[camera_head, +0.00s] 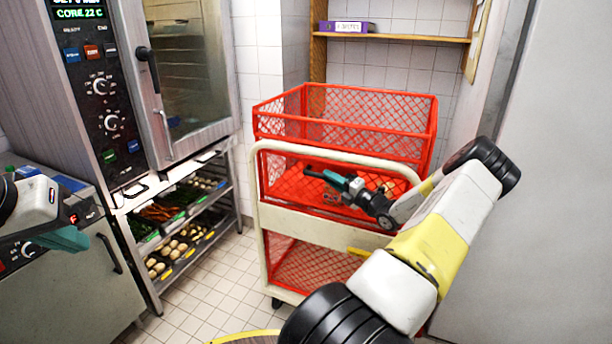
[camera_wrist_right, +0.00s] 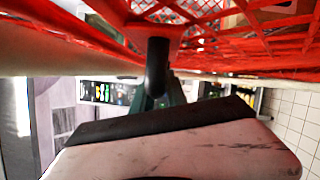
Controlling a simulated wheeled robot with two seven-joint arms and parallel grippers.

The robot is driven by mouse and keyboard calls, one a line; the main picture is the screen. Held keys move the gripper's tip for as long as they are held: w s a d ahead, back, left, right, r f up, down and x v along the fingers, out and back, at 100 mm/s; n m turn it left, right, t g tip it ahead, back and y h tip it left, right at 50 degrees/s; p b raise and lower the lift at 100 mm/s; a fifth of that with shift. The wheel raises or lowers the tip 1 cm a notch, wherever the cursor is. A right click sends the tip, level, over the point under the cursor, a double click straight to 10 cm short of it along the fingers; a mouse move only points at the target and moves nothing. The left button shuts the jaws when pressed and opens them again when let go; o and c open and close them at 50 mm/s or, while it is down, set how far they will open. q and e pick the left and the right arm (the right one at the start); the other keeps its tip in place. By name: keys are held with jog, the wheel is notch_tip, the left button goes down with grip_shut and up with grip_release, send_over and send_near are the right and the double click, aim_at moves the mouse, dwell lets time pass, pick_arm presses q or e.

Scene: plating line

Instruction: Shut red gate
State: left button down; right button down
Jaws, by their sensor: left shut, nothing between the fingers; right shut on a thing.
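The red mesh gate (camera_head: 292,184) is on the near side of a cart with a cream frame, below the red upper rails. My right gripper (camera_head: 322,176) reaches across the cream top bar and is shut on a black handle, which stands before a red plate in the right wrist view (camera_wrist_right: 157,64). Red mesh fills the top of that view. The arm hides much of the gate's right part, and I cannot tell how far it stands open. My left gripper (camera_head: 66,239) is shut and empty at the far left, well away from the cart.
The cart (camera_head: 300,228) stands on white floor tiles. A steel oven (camera_head: 185,55) and a rack of food trays (camera_head: 172,250) are to its left. A grey wall panel (camera_head: 560,170) is close on the right.

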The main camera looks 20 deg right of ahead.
jog(key=c, duration=1.3)
grip_release()
jog(key=shift+w+d, duration=0.1)
jog(key=shift+d, duration=0.05)
jog(key=shift+v, duration=3.9)
jog(key=shift+r, duration=0.1)
